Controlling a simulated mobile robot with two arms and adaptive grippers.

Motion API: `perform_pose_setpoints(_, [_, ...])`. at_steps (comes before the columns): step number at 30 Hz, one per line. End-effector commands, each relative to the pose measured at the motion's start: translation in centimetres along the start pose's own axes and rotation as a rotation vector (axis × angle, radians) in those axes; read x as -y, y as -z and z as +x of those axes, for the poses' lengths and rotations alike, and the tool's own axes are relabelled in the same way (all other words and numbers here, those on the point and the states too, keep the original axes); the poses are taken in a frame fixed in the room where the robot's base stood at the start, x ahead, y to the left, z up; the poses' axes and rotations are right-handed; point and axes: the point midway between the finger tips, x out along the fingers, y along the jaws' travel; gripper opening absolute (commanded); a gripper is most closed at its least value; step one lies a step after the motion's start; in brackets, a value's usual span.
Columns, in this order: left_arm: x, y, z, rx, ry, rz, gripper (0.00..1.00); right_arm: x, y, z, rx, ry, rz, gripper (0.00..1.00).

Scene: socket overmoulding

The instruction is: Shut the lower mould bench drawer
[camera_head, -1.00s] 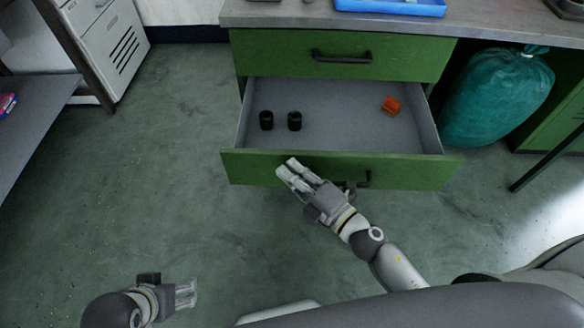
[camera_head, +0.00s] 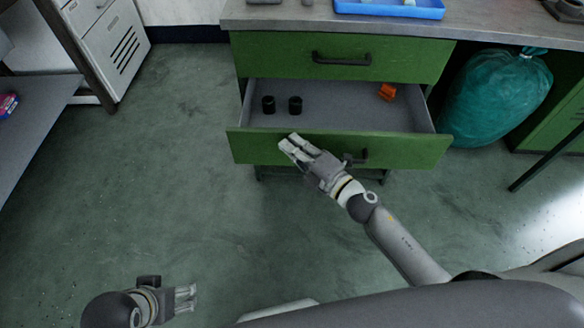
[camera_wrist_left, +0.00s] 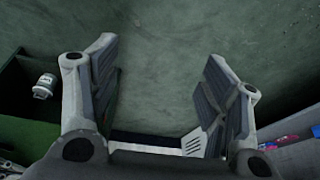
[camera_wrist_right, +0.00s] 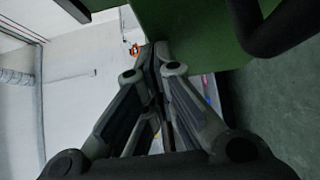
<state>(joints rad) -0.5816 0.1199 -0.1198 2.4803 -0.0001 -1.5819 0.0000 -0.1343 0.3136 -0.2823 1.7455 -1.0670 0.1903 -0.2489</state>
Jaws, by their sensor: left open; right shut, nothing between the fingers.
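The lower drawer (camera_head: 400,147) of the green mould bench is partly open, with its grey inside showing. Two black cylinders (camera_head: 282,105) stand in it at the left and an orange part (camera_head: 387,92) lies at the right. My right gripper (camera_head: 290,142) is shut and empty, at the drawer's front panel, left of its dark handle (camera_head: 360,156). In the right wrist view its closed fingers (camera_wrist_right: 160,60) are beside the green panel; whether they touch it I cannot tell. My left gripper (camera_head: 192,298) is open and empty, low over the floor at the left.
The upper drawer (camera_head: 340,58) is shut. A blue tray (camera_head: 390,9) is on the bench top. A teal bag (camera_head: 495,95) stands right of the drawer. A grey table (camera_head: 35,120) is at the left. The floor before the drawer is clear.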

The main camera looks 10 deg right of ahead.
Motion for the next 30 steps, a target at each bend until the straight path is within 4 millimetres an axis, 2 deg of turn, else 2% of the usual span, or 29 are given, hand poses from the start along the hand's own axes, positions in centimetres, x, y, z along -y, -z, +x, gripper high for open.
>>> perform_pose_setpoints(1, [0.0,0.1,-0.1,-0.001,0.0,0.0,0.7,-0.2,-1.3,1.2,0.002,-0.003,-0.005,0.0])
perform_pose_setpoints(6, [0.0,0.0,0.2,-0.002,0.0,0.0,0.7,-0.1,-4.5,4.5,0.002,-0.003,-0.004,0.0])
perform_pose_setpoints(13, [0.0,-0.3,1.1,-0.003,0.0,0.0,0.7,0.1,-7.7,7.7,0.001,-0.001,-0.003,0.0])
perform_pose_setpoints(14, [-0.1,0.0,1.2,-0.014,0.0,0.001,0.7,0.1,-8.0,8.0,0.001,-0.001,-0.003,0.0])
perform_pose_setpoints(15, [-0.2,1.3,1.3,-0.067,-0.002,0.003,0.7,0.1,-8.5,8.4,0.002,-0.001,-0.002,0.0])
perform_pose_setpoints(18, [-0.4,3.4,1.4,-0.159,-0.007,0.006,0.7,0.1,-9.4,9.3,0.001,-0.002,-0.001,0.0])
perform_pose_setpoints(21, [-0.6,4.9,1.4,-0.225,-0.01,0.008,0.7,0.1,-10.0,10.1,0.0,-0.001,-0.001,0.0])
perform_pose_setpoints(30, [-0.9,6.9,1.1,-0.316,-0.015,0.011,0.7,0.1,-10.9,10.9,0.0,0.0,0.001,0.0])
